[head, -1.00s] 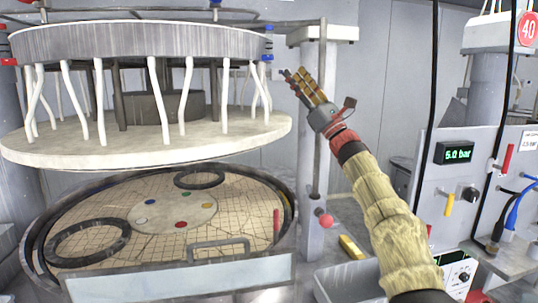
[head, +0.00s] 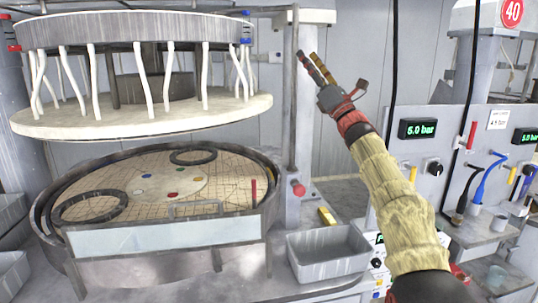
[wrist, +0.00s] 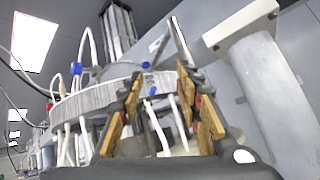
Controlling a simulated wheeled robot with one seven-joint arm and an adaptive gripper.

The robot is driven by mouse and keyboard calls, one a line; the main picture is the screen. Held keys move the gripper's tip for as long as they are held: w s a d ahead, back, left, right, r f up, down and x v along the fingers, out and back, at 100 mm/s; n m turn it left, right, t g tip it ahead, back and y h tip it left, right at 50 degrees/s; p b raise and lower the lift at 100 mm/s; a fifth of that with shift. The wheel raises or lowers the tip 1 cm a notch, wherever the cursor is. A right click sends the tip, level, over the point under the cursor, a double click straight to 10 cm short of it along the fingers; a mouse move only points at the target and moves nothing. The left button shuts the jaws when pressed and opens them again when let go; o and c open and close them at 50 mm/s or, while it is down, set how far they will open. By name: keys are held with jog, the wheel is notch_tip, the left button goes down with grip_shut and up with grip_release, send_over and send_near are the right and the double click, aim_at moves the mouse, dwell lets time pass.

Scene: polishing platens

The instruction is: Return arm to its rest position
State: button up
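My gripper (head: 309,58) is raised at the upper middle of the head view, its fingers pointing up and slightly left. My arm, in a tan padded sleeve, reaches up to it from the lower right. In the wrist view my gripper (wrist: 160,105) shows two tan-padded fingers with a clear gap between them and nothing held. The gripper is in the air, in front of a grey column and to the right of the raised upper platen (head: 180,115), apart from the platen.
The lower platen (head: 120,183) carries black rings and coloured dots. A grey bin (head: 330,265) and a yellow block (head: 327,216) lie below my arm. A control panel reading 5.0 bar (head: 421,128) stands right, with black cables hanging nearby. A post (wrist: 268,85) is close right in the wrist view.

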jog(key=w+d+f+m+g+h, duration=0.1)
jog(key=w+d+f+m+h, duration=0.2)
jog(key=f+m+h, duration=0.35)
jog(key=w+d+f+m+h, duration=0.3)
jog(key=d+f+m+h, duration=0.1)
jog(key=f+m, duration=0.45)
jog(key=w+d+f+m+g+h, duration=0.1)
jog(key=w+d+f+m+h, duration=0.2)
jog(key=f+m+h, duration=0.35)
jog(key=s+d+f+m+g, duration=0.35)
jog(key=s+f+m, duration=0.2)
jog(key=f, duration=0.45)
jog(key=s+f+m+g+h, duration=0.1)
jog(key=s+f+m+g, duration=0.5)
jog(key=s, duration=0.6)
jog(key=s+f+m+g, duration=0.25)
jog(key=s+f, duration=0.55)
jog(key=s, duration=0.4)
jog(key=s+a+f+m, duration=0.2)
jog(key=s+a, duration=0.1)
jog(key=s, duration=1.3)
jog(key=s+a+f+m+g+y, duration=0.1)
jog(key=s+a+f+m, duration=0.1)
jog(key=s, duration=1.4)
jog(key=shift+s+a+f+y+p, duration=0.35)
jog(key=shift+a+p, duration=0.1)
jog(key=shift+a, duration=0.15)
